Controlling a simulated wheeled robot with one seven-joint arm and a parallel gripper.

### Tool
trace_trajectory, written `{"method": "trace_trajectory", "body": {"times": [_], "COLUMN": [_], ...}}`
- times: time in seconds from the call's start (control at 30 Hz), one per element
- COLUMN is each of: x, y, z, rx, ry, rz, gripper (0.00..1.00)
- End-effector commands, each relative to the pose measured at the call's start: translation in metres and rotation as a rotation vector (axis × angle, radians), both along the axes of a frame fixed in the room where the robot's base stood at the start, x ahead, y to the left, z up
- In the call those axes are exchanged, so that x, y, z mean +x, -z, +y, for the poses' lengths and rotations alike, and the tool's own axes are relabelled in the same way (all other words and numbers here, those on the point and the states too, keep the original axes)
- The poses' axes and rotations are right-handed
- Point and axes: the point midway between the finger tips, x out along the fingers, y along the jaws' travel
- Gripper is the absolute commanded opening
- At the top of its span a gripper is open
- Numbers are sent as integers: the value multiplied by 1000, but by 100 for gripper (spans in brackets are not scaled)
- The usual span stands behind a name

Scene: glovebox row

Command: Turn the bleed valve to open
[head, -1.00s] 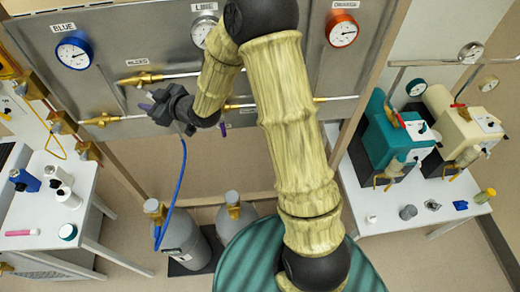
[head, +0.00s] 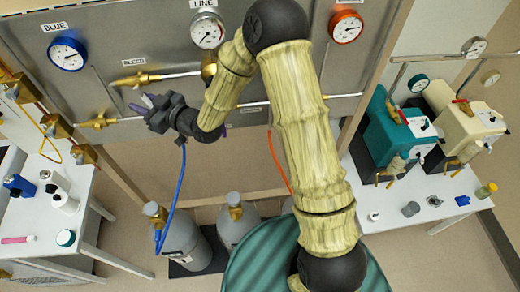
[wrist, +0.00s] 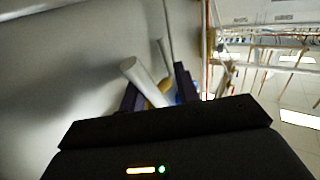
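On the grey panel, a brass valve (head: 135,79) sits under a small label that seems to read BLEED, too blurred to be sure. A second brass valve (head: 100,122) sits lower left. My gripper (head: 142,104) is in front of the panel, just below the labelled valve and right of the lower one. In the wrist view, the dark purple fingers (wrist: 158,92) stand apart. A pale rod-like piece (wrist: 138,74) shows between or just beyond them, with yellow and blue bits behind. I cannot tell if the fingers touch it.
Blue gauge (head: 67,53), line gauge (head: 207,30) and orange gauge (head: 346,26) are on the panel. Gas cylinders (head: 190,246) with a blue hose stand below. A left bench (head: 35,215) holds bottles; a right bench (head: 385,218) holds pumps. Bare floor lies at lower right.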

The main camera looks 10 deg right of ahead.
Motion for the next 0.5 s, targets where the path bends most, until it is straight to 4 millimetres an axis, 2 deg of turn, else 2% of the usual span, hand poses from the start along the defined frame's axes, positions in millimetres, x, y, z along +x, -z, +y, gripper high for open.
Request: {"method": "trace_trajectory", "body": {"times": [0.03, 0.5], "x": [-3, -42], "y": [1, 4], "z": [3, -48], "rx": [8, 1], "ry": [-7, -6], "rz": [1, 3], "gripper": [31, 31]}}
